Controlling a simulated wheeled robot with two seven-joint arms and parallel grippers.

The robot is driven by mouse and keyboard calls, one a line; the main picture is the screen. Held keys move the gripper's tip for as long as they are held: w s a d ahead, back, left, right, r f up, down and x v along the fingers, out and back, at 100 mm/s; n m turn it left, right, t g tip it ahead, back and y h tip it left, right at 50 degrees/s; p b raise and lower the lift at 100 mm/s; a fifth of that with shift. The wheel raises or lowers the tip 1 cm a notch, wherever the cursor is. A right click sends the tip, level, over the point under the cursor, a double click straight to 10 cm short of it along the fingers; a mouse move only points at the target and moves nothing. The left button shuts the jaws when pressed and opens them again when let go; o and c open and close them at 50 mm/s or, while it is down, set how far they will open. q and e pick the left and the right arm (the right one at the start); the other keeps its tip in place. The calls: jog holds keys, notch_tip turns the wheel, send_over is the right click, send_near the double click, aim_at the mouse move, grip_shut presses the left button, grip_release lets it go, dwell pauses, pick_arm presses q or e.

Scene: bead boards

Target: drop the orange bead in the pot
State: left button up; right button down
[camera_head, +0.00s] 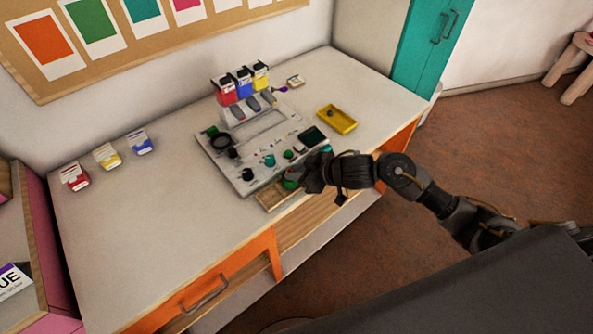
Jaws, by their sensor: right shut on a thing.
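My right gripper (303,183) comes in from the right, low over the front right corner of the grey bead board (259,176). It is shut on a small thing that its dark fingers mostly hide. A green round thing (290,184) shows right at the fingertips; I cannot tell whether it is held or stands behind them. I cannot make out an orange bead. Small cup-like pieces stand on the board, among them a teal one (269,160) and a black one (247,174); I cannot tell which is the pot. My left gripper is not in view.
Red, blue and yellow boxes (243,82) stand behind the board. A yellow tray (337,119) lies to its right, and a shallow wooden tray (270,199) at its front edge. Three small cartons (107,156) stand at the left.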

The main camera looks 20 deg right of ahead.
jog(key=shift+p, duration=0.35)
dwell(0.3)
jog(key=c, duration=0.8)
grip_release()
jog(key=shift+c, duration=0.2)
jog(key=shift+r, duration=0.1)
notch_tip(320, 180, up, 8)
jog(key=p, duration=0.9)
jog(key=shift+s, duration=0.1)
dwell(0.5)
